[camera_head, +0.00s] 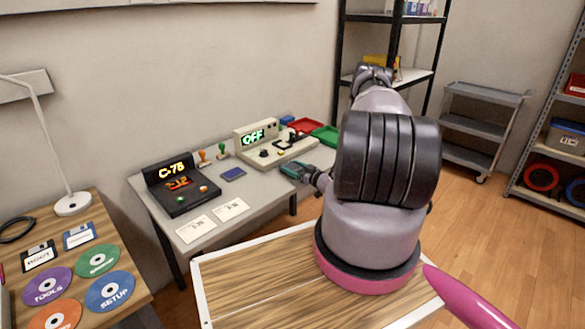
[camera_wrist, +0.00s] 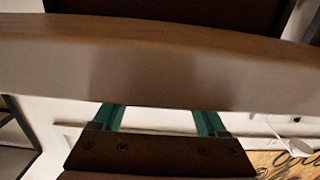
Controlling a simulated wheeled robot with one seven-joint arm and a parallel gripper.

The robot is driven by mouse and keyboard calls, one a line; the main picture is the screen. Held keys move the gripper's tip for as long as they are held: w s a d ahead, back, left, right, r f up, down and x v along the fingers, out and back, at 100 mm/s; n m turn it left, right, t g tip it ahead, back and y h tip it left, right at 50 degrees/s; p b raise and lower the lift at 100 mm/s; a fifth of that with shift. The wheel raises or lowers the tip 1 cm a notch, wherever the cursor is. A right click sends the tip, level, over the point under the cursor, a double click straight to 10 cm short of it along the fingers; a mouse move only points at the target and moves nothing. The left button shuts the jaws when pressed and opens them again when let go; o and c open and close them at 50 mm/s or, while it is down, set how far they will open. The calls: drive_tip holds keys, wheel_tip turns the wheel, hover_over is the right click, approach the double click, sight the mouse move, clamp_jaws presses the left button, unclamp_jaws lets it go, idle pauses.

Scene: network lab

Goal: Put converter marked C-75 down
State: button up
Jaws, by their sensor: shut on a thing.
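My gripper (camera_head: 299,171) has green fingers and reaches over the right part of the grey table, beside the beige unit. In the wrist view the fingers (camera_wrist: 160,121) meet a wide tan body, which I take to be the converter (camera_wrist: 150,62). It crosses the picture close to the camera, and no marking on it is visible. In the head view I cannot make it out apart from the gripper. A black unit (camera_head: 178,190) on the table's left has a lit sign that reads like C-78 or C-75; its last character is unclear.
The beige unit (camera_head: 276,150) with a green OFF display stands at the table's back. Stamps, a blue pad (camera_head: 233,174), and two white cards (camera_head: 195,229) lie on the grey table (camera_head: 255,205). Red and green trays (camera_head: 325,135) are behind. Bare tabletop shows in front.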

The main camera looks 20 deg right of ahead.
drive_tip(key=o, duration=1.6)
